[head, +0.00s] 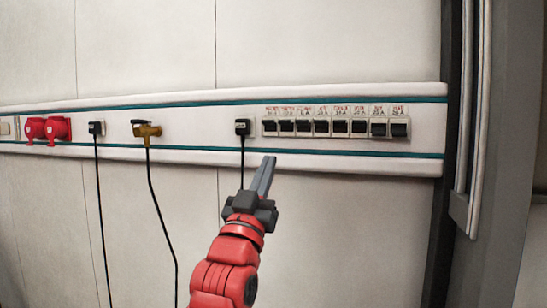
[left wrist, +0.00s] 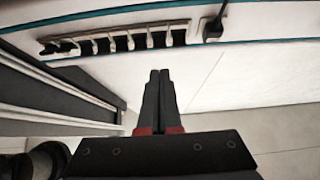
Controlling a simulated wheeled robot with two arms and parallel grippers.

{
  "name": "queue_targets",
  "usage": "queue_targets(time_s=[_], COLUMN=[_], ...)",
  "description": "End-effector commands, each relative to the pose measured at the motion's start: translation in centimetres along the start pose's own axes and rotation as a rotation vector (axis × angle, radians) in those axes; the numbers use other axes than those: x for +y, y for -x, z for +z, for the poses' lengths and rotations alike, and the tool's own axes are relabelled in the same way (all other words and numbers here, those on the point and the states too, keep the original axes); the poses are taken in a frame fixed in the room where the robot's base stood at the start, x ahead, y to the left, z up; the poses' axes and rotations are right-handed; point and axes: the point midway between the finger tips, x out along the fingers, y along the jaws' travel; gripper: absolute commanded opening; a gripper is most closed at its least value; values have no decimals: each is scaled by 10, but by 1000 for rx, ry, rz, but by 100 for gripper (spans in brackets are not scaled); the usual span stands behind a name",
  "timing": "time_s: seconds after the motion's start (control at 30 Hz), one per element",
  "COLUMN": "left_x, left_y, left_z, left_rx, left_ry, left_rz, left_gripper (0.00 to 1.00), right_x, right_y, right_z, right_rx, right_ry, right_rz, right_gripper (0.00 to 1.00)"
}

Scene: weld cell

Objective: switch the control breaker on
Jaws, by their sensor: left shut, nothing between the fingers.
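A row of several breakers (head: 338,127) with black toggles sits on the white wall trunking, small red labels above each. The labels are too small to read surely, so I cannot tell for certain which one is the control breaker. The toggle positions are also unclear. The row shows in the left wrist view (left wrist: 115,42) at the upper left. My left gripper (head: 268,161) is shut and empty, its fingers pointing up toward the trunking, just below the left end of the row. Its fingertips (left wrist: 160,73) appear apart from the breakers. My right gripper is out of view.
A black plug (head: 242,127) with a hanging cable is just left of the breakers. Further left are a brass fitting (head: 147,130) with a hose, another plug (head: 96,128) and red sockets (head: 48,129). A dark post (head: 446,150) stands at right. The wall below the breakers is clear.

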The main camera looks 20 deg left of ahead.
Motion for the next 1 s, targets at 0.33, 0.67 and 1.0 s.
queue_targets(time_s=[0.33, 0.67, 1.0], left_x=[0, 0, -3], left_y=[31, 31, 30], left_z=[-3, -3, 28], left_rx=[-1, -1, 48], left_ry=[0, 0, 10], left_rz=[0, 0, -16], left_gripper=[0, 0, 0], right_x=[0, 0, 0], right_y=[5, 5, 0], right_z=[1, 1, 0], right_rx=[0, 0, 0], right_ry=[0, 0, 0], right_rz=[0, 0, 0], right_gripper=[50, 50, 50])
